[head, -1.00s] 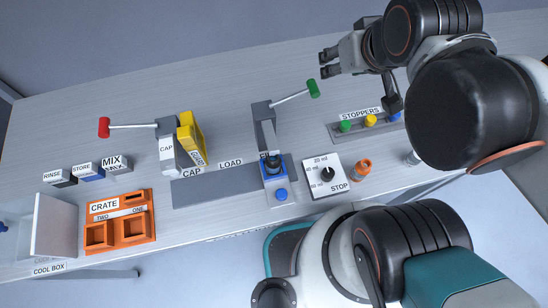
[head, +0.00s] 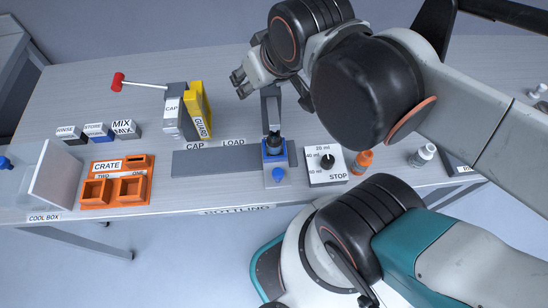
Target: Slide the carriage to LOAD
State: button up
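The carriage (head: 267,155) is a blue block with a blue knob (head: 278,175) at its front. A dark bottle (head: 274,142) appears to stand on the carriage, below the grey post (head: 267,104). My gripper (head: 240,83) is raised behind and left of that post, apart from the carriage. Its fingers look spread and empty.
The grey CAP press (head: 173,115) with a red-ended lever and the yellow guard (head: 200,112) stand behind the track's left part. A dial box (head: 325,165) and orange bottle (head: 362,161) are to the right. An orange crate (head: 115,190) is at the left front.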

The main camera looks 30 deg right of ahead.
aim_at(276, 172)
jog(key=k+l+z, duration=0.1)
jog(key=k, duration=0.35)
jog(key=k+l+z, duration=0.1)
jog(key=k+l, duration=0.2)
jog(key=k, duration=0.1)
